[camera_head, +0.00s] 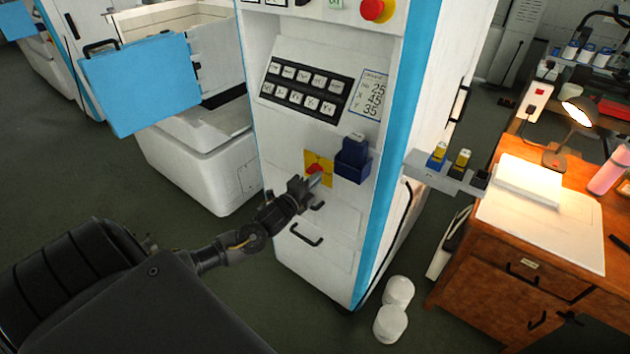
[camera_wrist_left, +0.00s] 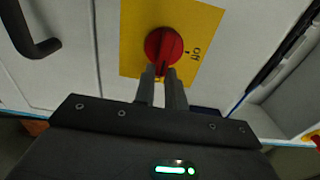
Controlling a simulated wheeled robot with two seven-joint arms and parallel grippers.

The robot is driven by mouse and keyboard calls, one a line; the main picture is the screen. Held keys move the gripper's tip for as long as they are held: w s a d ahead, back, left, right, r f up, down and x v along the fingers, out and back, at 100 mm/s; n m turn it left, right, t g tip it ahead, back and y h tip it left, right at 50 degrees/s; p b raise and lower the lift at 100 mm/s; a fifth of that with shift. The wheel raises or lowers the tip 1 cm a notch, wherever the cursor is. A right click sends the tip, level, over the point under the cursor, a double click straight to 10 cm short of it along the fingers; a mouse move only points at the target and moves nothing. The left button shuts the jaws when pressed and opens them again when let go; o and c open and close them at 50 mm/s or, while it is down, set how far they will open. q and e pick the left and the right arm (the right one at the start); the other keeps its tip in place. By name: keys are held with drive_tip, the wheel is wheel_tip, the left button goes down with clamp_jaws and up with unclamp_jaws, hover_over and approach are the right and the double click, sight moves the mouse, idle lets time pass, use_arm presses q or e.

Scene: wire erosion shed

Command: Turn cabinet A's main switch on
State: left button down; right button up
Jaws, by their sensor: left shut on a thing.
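The main switch is a red rotary knob (camera_head: 315,169) on a yellow plate (camera_head: 309,156), set in the front of the white cabinet (camera_head: 283,140) with a blue edge stripe. My left gripper (camera_head: 312,181) reaches it from the lower left. In the left wrist view, the two fingers (camera_wrist_left: 162,76) are shut on the grip of the red knob (camera_wrist_left: 161,43). My right gripper is not in view.
A dark blue holder (camera_head: 352,162) is fixed right of the switch, below a keypad (camera_head: 304,90). A black drawer handle (camera_head: 305,237) sits below. A red emergency button (camera_head: 374,9) is at the top. A wooden desk (camera_head: 540,230) stands at the right.

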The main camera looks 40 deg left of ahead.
use_arm(q)
drive_tip(key=c, duration=1.5)
unclamp_jaws()
drive_tip(key=shift+o, duration=0.2)
drive_tip(key=s+b, duration=0.2)
drive_tip(key=s, duration=0.8)
drive_tip(key=shift+s, duration=0.4)
drive_tip(key=shift+d, duration=0.1)
